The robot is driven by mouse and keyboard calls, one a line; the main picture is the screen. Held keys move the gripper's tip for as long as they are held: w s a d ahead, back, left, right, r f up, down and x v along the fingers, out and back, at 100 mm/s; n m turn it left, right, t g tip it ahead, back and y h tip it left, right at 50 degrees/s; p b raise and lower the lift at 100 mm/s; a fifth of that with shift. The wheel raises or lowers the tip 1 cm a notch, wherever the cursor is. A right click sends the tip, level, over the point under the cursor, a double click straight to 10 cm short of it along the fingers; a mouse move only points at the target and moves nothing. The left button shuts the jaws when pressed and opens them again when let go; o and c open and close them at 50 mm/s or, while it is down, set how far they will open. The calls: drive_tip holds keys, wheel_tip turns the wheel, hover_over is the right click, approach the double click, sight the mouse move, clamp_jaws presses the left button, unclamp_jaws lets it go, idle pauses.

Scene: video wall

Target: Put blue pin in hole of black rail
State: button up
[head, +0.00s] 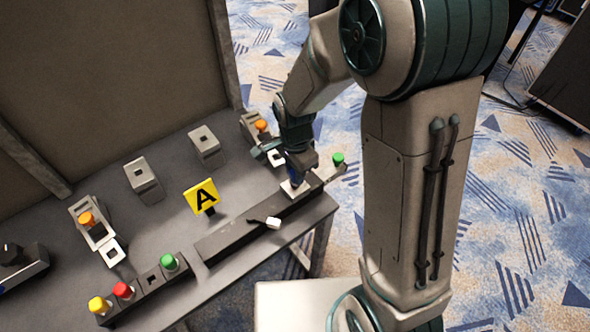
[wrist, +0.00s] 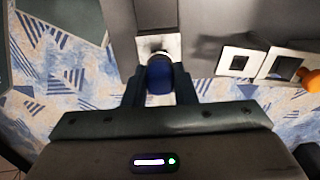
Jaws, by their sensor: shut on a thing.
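My gripper (head: 298,165) is shut on the blue pin (wrist: 159,79), which sits between the two fingers in the wrist view. The pin's pale tip points at a light plate (wrist: 144,45) on the black rail (wrist: 155,14). In the head view the black rail (head: 232,238) runs along the table's front edge, and my gripper is over its right part. The blue pin also shows there as a small blue patch (head: 296,181), just above the light plate. The rail's hole is hidden, and I cannot tell whether the tip is inside it.
A white piece with a black handle (head: 272,222) lies on the rail's middle. Yellow, red (head: 123,289) and green pins stand at front left, another green pin (head: 338,158) at right. Socket blocks (head: 143,178) stand behind.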

drive_tip(key=shift+f, duration=0.15)
drive_tip(key=shift+f+b, duration=0.65)
drive_tip(key=shift+b, duration=0.05)
drive_tip(key=o, duration=1.6)
drive_tip(key=shift+c, duration=0.2)
drive_tip(key=shift+r+p, duration=2.6)
drive_tip(key=shift+r, duration=0.95)
